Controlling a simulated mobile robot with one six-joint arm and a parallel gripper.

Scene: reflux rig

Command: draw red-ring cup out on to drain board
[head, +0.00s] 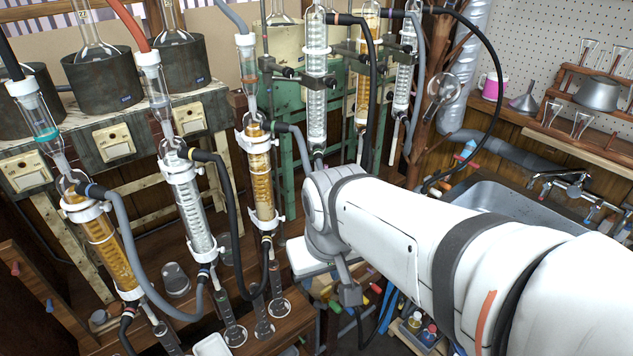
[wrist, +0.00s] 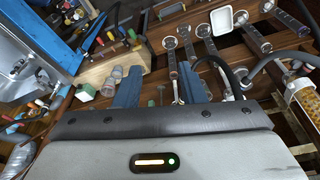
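In the head view my arm reaches in from the right, and the fingers cannot be made out. Two small clear cups (wrist: 108,89) stand just left of the left finger in the wrist view, apart from it. I cannot make out a red ring on either. In the head view a grey lidded or glass cup (head: 175,280) stands on the bench. I cannot clearly identify the drain board.
Several condensers (head: 186,195) and hoses crowd the left; a metal sink (head: 500,205) is right.

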